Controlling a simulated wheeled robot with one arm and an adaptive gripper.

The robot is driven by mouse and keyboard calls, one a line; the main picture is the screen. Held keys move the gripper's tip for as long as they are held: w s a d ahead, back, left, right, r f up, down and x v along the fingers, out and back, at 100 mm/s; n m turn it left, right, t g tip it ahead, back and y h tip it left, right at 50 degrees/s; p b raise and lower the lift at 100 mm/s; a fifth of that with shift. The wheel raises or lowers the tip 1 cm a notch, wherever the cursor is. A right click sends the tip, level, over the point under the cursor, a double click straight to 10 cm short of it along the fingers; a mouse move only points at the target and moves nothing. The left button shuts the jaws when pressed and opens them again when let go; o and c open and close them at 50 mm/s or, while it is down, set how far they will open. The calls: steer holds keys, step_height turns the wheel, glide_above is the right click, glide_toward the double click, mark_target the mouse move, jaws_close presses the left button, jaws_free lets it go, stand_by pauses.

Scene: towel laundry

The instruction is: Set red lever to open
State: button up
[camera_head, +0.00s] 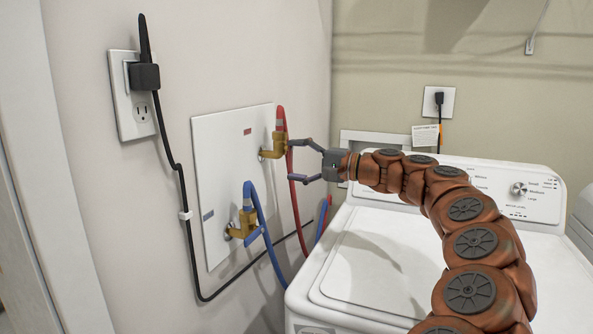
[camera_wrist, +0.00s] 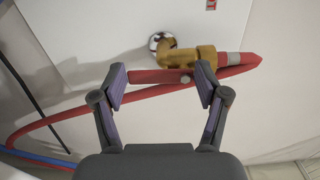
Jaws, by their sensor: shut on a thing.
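The red lever (camera_wrist: 160,76) is a short red bar on a brass valve (camera_wrist: 198,58). In the wrist view it lies across the gap between my fingertips, roughly in line with the valve's outlet. My gripper (camera_wrist: 161,84) is shut on the lever, one finger at each end. In the head view my gripper (camera_head: 291,161) reaches from the right to the upper brass valve (camera_head: 272,148) on the white wall panel (camera_head: 225,165). The lever is hard to make out there. A red hose (camera_head: 294,205) hangs from this valve and passes behind the fingers.
A lower brass valve (camera_head: 242,228) with a blue lever (camera_head: 255,235) and blue hose (camera_head: 264,215) sits below left. A black cord (camera_head: 180,170) runs down from an outlet (camera_head: 131,100). The white washer (camera_head: 375,260) stands under my arm.

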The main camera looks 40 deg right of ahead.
steer(key=shift+n, duration=0.4)
steer(key=o, duration=1.2)
steer(key=shift+c, duration=0.2)
steer(key=shift+d, duration=0.1)
steer(key=v, duration=1.2)
steer(key=shift+f, duration=0.1)
